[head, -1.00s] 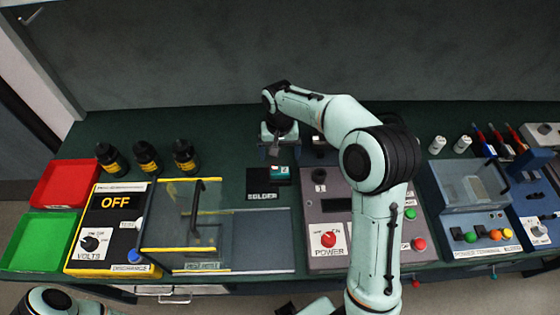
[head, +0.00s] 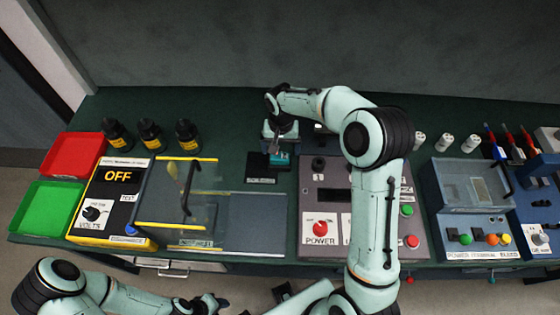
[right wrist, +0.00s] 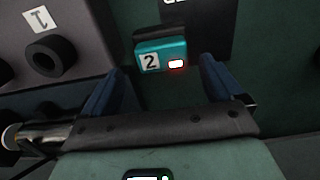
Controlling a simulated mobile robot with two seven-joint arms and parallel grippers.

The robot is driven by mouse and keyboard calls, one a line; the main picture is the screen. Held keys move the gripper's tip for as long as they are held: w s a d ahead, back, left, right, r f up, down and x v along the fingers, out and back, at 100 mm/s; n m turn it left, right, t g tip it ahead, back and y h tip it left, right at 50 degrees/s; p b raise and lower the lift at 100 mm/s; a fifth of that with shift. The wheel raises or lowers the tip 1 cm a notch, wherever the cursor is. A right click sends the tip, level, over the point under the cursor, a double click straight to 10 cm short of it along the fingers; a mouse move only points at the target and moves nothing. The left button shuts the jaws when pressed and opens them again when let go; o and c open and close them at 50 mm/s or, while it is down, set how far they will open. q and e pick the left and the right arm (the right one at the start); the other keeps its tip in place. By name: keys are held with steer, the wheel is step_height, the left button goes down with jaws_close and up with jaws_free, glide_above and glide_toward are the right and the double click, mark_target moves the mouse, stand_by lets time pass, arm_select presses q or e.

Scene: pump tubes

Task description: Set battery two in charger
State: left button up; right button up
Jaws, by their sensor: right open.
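Battery two is a teal block with a white "2" label and a lit red spot (right wrist: 150,64). It sits at the edge of the black holder pad (head: 262,180), and its teal top shows in the head view (head: 280,159). My right gripper (head: 278,146) is open just behind and above the battery. In the right wrist view its blue fingers (right wrist: 163,68) stand apart on either side of the battery, not closed on it. My left gripper (head: 212,303) is low at the front edge of the view, too small to read. No label marks the charger clearly.
The grey POWER box (head: 321,205) with a black round socket marked 1 (right wrist: 45,55) stands right of the holder. A yellow-edged clear cover (head: 180,195) and the OFF/VOLTS box (head: 108,200) stand left. Black bottles (head: 150,136) stand behind them. Green table is free behind the holder.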

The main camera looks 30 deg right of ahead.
mark_target(280, 156)
steer(key=f, duration=0.5)
steer(key=shift+a+f, duration=0.1)
steer(key=shift+a, duration=0.1)
steer(key=shift+s, duration=0.1)
steer(key=shift+c, duration=0.3)
steer(key=c, duration=1.2)
